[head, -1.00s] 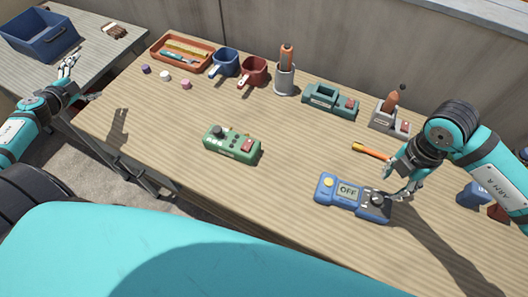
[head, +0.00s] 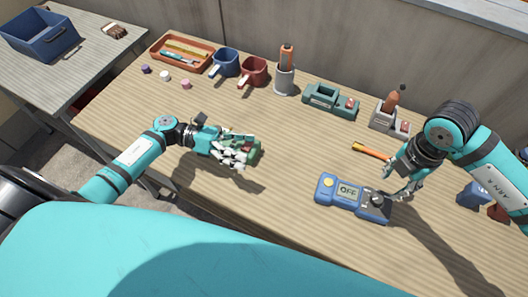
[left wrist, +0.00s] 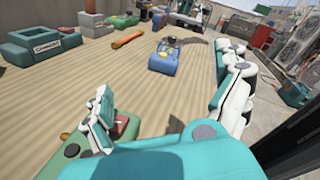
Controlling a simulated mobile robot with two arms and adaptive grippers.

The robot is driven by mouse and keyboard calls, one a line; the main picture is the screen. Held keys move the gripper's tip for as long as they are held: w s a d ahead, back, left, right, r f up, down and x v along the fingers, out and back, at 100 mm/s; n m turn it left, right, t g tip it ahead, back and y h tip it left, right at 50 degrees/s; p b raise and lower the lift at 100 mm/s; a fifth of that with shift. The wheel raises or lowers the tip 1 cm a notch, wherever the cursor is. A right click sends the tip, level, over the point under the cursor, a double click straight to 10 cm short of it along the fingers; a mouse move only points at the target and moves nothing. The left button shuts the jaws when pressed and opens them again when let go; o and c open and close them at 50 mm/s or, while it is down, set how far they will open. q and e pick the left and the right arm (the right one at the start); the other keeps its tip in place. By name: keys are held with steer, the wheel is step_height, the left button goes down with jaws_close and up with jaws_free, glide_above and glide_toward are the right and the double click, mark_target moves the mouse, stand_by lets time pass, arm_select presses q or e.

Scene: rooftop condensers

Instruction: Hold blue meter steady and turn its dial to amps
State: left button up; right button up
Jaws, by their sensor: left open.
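The blue meter (head: 340,200) lies on the wooden table, its display reading OFF. It has a yellow button on its left and a dark dial (head: 376,199) on its right. My right gripper (head: 398,187) is just above and beside the dial end; I cannot tell whether it touches or how far its fingers are apart. My left gripper (head: 240,152) is open above the green device, left of the meter and apart from it. In the left wrist view the meter (left wrist: 164,62) shows ahead, between the spread fingers (left wrist: 165,105).
The green device (head: 257,149) is partly hidden under my left gripper. An orange-handled tool (head: 370,151) lies behind the meter. A teal holder (head: 330,101), a grey cup (head: 285,82), mugs and a tray (head: 158,57) line the back. Table between left gripper and meter is clear.

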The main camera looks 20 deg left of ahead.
mark_target(315, 188)
arm_select(q)
steer(key=d+m+g+y, duration=0.1)
steer(key=m, duration=0.1)
steer(key=w+d+f+m+g+y, duration=0.1)
steer(key=d+m, duration=0.1)
steer(key=m, duration=0.1)
steer(key=d+f+m+g+y, duration=0.1)
steer(key=d+m, duration=0.1)
steer(key=shift+w+f+m, duration=0.15)
steer(key=shift+w+m, duration=0.1)
steer(key=shift+m, duration=0.15)
steer(key=x, duration=1.7)
steer(key=shift+f, duration=0.1)
